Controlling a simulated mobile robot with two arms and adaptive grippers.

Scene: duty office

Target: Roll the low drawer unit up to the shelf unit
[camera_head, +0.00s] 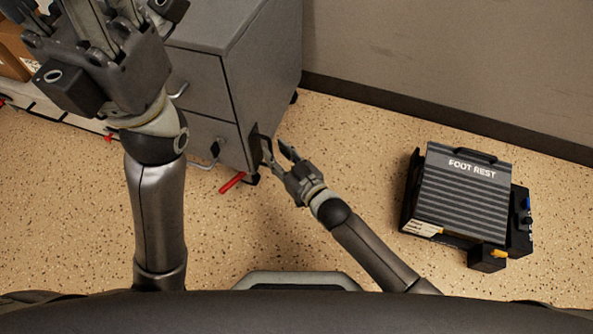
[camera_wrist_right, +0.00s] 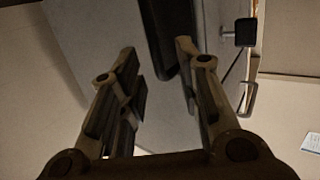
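The low grey drawer unit (camera_head: 265,75) stands on the speckled floor at top centre, with drawer handles on its front and a red lever at its foot. My right gripper (camera_head: 272,150) is at the lower front corner of its side, by a dark upright part (camera_head: 259,146). In the right wrist view its fingers (camera_wrist_right: 157,65) are apart, with a dark bar (camera_wrist_right: 160,40) beyond and between them; contact is unclear. My left gripper (camera_head: 85,20) is raised at top left, its tips partly cut off. A low shelf edge (camera_head: 50,108), possibly the shelf unit, shows behind it.
A black foot rest (camera_head: 462,195) with small items about it lies on the floor at right. A wall with a dark skirting (camera_head: 440,112) runs behind. Cardboard boxes (camera_head: 14,50) are at far left. The floor between drawer unit and foot rest is clear apart from my arm.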

